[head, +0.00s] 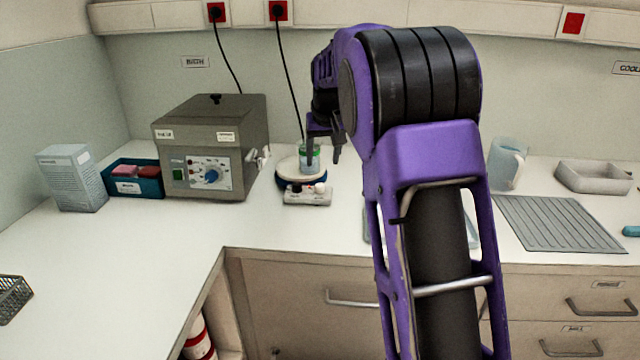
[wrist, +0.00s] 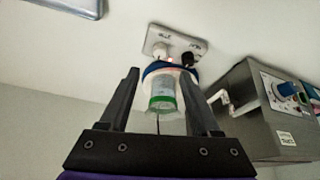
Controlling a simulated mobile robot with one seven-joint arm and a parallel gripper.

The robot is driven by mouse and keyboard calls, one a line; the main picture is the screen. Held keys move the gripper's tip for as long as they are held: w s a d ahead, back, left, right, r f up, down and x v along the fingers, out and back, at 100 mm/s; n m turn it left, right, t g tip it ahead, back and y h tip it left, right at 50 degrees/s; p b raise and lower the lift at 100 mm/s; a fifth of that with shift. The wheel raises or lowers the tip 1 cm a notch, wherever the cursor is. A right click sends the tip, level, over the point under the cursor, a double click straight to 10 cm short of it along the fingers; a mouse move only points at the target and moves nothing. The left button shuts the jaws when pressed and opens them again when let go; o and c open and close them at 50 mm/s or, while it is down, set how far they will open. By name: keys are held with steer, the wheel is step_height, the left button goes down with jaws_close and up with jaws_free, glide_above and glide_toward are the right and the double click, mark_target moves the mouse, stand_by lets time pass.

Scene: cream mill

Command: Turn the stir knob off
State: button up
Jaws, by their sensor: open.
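The stirrer is a small unit with a white round plate and blue rim (head: 287,172) on the bench. Its pale control panel (head: 307,197) faces front and carries a white knob (head: 320,187) and a dark knob (head: 296,188). Both also show in the wrist view, the white knob (wrist: 158,48) and the dark knob (wrist: 189,59), with a small red light between them. The labels are too small to read surely. A clear vessel with a green band (wrist: 162,100) stands on the plate. My gripper (wrist: 162,77) is open, its fingers showing either side of the vessel; contact cannot be told.
A grey bath unit (head: 210,145) with a blue dial stands left of the stirrer, a blue tray (head: 135,189) and a carton (head: 73,178) beyond it. A clear jug (head: 507,165) and ribbed mat (head: 560,222) are at right. The bench before the stirrer is clear.

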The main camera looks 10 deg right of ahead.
mark_target(320, 185)
steer(key=b+x, duration=0.1)
steer(key=x, duration=0.9)
steer(key=shift+w+f, duration=0.1)
steer(key=shift+w, duration=0.05)
jaws_close()
